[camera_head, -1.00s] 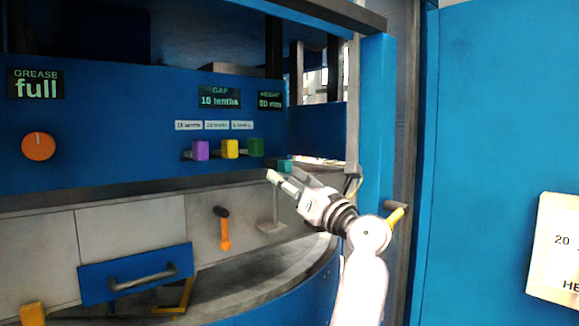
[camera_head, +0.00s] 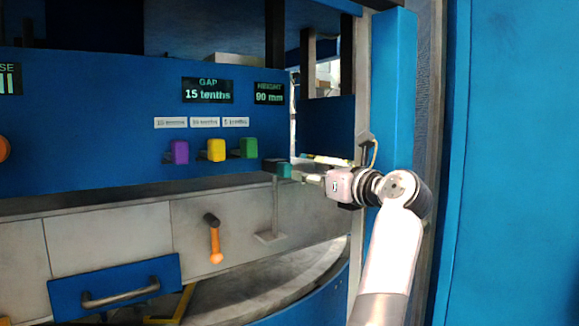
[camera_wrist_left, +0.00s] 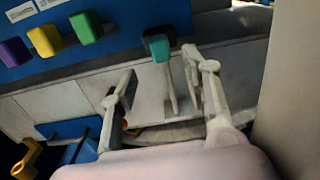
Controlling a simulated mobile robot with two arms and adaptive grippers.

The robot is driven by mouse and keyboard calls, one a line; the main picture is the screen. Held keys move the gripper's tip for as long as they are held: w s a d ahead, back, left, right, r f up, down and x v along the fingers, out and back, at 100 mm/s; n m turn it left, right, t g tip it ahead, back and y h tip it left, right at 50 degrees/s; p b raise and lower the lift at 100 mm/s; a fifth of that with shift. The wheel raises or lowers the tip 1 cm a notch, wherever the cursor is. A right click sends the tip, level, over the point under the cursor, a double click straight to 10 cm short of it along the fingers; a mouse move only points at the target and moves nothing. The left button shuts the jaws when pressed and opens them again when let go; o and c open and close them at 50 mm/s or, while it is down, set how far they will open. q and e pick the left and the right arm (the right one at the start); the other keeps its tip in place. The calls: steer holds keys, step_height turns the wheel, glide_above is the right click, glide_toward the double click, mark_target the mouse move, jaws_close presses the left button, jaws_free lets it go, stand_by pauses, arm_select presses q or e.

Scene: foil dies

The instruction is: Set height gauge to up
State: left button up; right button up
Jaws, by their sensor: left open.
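The HEIGHT display (camera_head: 268,93) reads 90 mm on the blue panel in the head view. Below it a teal knob (camera_head: 284,170) sits at the panel's lower right, above a thin grey stem and a small plate. In the left wrist view the teal knob (camera_wrist_left: 160,49) stands between, or just beyond, the two fingertips. My left gripper (camera_head: 310,173) is open and level with the knob, close to its right side in the head view. It also shows in the left wrist view (camera_wrist_left: 160,65), with nothing held. Contact with the knob cannot be told. My right gripper is out of view.
Purple (camera_head: 178,152), yellow (camera_head: 216,149) and green (camera_head: 248,147) knobs line the panel to the left, under the GAP display (camera_head: 207,91). An orange-handled lever (camera_head: 215,244) and a blue drawer (camera_head: 115,289) are below. A blue post (camera_head: 392,100) rises behind my arm.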

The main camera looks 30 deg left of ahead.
mark_target(289, 169)
arm_select(q)
steer(key=p+x, duration=0.2)
steer(key=x, duration=0.6)
steer(key=shift+a+r+p, duration=0.1)
steer(key=shift+a+p, duration=0.05)
steer(key=shift+p, duration=0.25)
steer(key=shift+w+a, duration=0.3)
steer(key=shift+a, duration=0.3)
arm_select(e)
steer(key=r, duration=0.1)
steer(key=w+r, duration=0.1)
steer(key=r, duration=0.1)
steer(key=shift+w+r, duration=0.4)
arm_select(q)
steer(key=shift+c, duration=0.2)
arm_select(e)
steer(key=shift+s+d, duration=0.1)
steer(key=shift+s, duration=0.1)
arm_select(q)
steer(key=shift+c, duration=0.7)
jaws_close()
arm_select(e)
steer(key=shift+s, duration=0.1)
